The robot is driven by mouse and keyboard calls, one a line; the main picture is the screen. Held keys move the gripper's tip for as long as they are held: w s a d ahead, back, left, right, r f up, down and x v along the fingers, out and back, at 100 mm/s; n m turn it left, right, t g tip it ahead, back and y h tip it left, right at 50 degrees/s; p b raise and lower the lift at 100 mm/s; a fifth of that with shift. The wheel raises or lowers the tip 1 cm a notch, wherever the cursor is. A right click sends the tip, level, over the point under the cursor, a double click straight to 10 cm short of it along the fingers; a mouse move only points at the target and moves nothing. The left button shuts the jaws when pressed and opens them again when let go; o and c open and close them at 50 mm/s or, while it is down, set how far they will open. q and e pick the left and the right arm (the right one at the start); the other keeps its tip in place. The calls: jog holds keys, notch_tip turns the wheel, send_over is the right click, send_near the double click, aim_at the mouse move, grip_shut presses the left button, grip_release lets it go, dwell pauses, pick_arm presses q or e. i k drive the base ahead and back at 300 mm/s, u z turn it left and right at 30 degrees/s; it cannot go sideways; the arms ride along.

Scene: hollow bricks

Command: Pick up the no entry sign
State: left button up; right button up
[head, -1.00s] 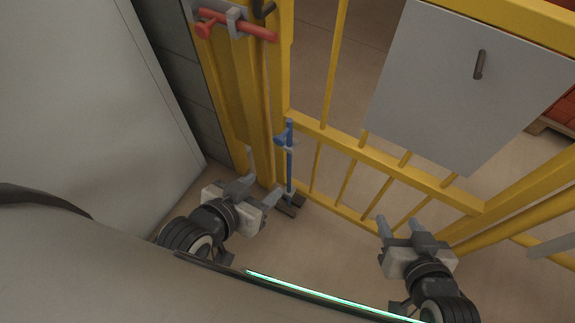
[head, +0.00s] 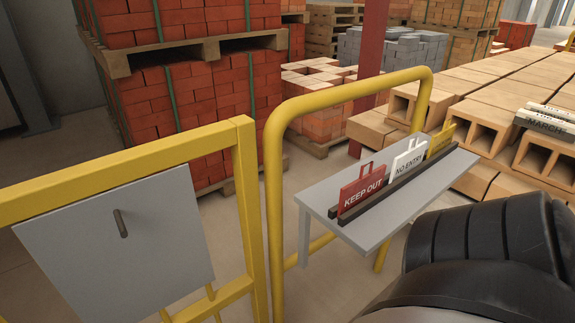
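The white no entry sign (head: 407,160) stands upright in a dark slotted rack (head: 387,195) on a small grey shelf table (head: 320,197). It has a handle loop at its top. The red keep out sign (head: 362,192) stands to its left and nearer, and a yellow sign (head: 441,140) to its right. The lower edges of the signs are hidden in the rack. A dark link of my arm fills the lower right, in front of the table's right side. Neither gripper is in view.
A yellow tubular rail (head: 275,200) arches beside and behind the table. A yellow gate with a grey panel (head: 115,230) is at left. Stacked hollow bricks (head: 490,125) stand behind and right of the table. Pallets of red bricks (head: 200,100) stand behind.

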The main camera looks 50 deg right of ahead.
aim_at(406, 162)
jog(key=u, duration=0.9)
jog(key=k, duration=1.35)
jog(key=z, duration=2.4)
